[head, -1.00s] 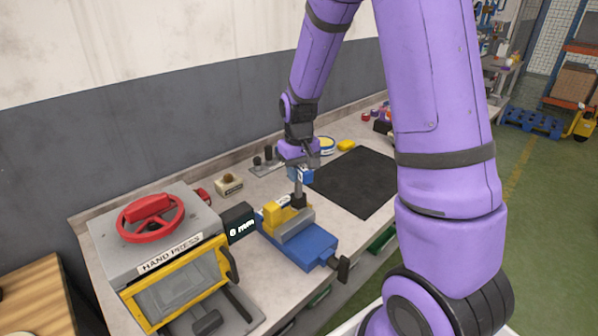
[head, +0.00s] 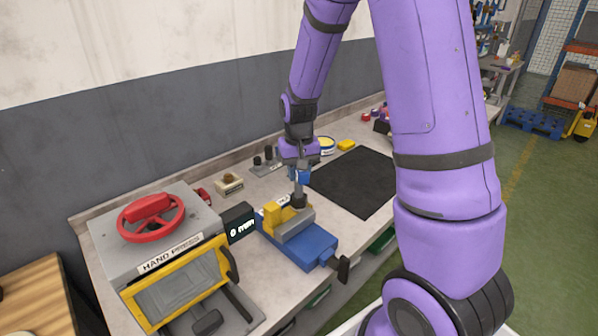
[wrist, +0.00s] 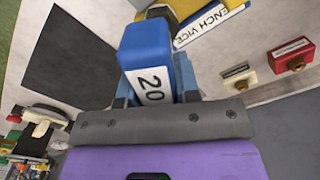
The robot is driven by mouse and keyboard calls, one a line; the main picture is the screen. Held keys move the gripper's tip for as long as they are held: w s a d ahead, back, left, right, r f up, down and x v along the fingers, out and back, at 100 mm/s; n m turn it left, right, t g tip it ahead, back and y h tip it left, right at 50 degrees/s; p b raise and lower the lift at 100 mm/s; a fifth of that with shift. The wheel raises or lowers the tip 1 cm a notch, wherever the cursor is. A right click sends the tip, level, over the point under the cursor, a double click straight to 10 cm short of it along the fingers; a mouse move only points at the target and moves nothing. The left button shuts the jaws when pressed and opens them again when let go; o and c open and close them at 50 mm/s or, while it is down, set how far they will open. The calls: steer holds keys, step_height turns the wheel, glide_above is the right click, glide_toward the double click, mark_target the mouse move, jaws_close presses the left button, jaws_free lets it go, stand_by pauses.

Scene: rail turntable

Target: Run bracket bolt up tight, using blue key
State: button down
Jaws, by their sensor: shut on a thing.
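My gripper (head: 300,166) is shut on the blue key (head: 301,175), which stands upright over the bench vice (head: 300,246). In the wrist view the blue key (wrist: 148,62) fills the space between the fingers and shows a white label reading "20". The key's grey shaft (head: 298,187) runs down to a dark socket (head: 299,201) at the yellow bracket (head: 272,213) in the vice. The bracket bolt is hidden under the socket, so I cannot tell how it is seated.
A hand press (head: 165,235) with a red wheel stands left of the vice. A black mat (head: 355,180) lies clear to the right. A small box with a brown knob (head: 229,183) and a grey holder (head: 266,166) with dark posts sit behind.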

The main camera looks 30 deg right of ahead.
steer(key=shift+m, duration=0.6)
steer(key=shift+m, duration=0.5)
steer(key=shift+n, duration=0.5)
steer(key=shift+r, duration=0.1)
steer(key=shift+r, duration=2.45)
